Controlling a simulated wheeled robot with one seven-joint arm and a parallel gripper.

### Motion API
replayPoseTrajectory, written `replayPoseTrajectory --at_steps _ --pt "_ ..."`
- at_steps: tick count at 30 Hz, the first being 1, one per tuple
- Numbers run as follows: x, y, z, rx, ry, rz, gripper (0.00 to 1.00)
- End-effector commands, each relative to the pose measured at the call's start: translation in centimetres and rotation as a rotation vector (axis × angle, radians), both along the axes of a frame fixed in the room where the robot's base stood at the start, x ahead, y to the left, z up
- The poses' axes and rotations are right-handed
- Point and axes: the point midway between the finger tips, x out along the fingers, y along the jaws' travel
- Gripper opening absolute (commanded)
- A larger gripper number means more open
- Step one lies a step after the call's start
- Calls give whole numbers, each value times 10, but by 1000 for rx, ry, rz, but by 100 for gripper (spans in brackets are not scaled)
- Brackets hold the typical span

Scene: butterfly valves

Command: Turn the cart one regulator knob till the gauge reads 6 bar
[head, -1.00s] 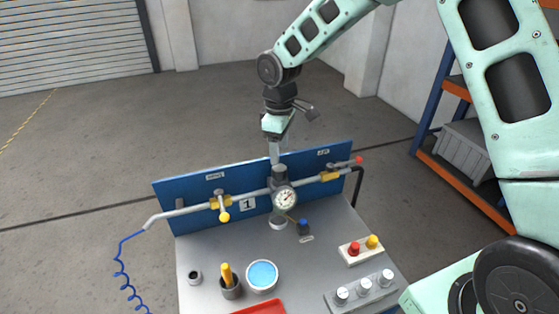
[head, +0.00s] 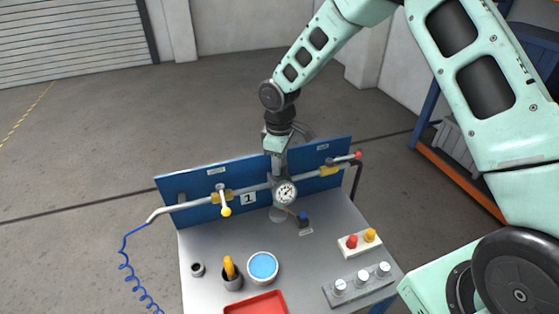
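The cart (head: 205,267) marked "1" stands in the middle of the head view, with a blue back panel (head: 180,185) and a grey pipe along it. A round white gauge (head: 286,193) sits on the pipe near the middle; its needle is too small to read. The regulator knob is just above the gauge and is mostly hidden. My gripper (head: 278,168) points straight down over the regulator, with its fingers at or around the knob. I cannot tell whether the fingers touch the knob or how far they are open.
A yellow-handled valve (head: 225,211) is left of the gauge, and a red-tipped lever (head: 357,156) is at the pipe's right end. On the cart top are a blue-filled bowl (head: 263,267), a red tray (head: 257,303), a button box (head: 360,243) and a knob strip (head: 358,286).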

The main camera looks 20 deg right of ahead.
Motion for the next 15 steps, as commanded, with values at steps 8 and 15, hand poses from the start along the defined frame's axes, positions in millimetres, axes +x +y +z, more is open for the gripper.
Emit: replayPoseTrajectory --at_steps 8,15 --pt "1 1 -3 -1 -3 -159 14" --pt "0 0 0 1 -1 -242 14"
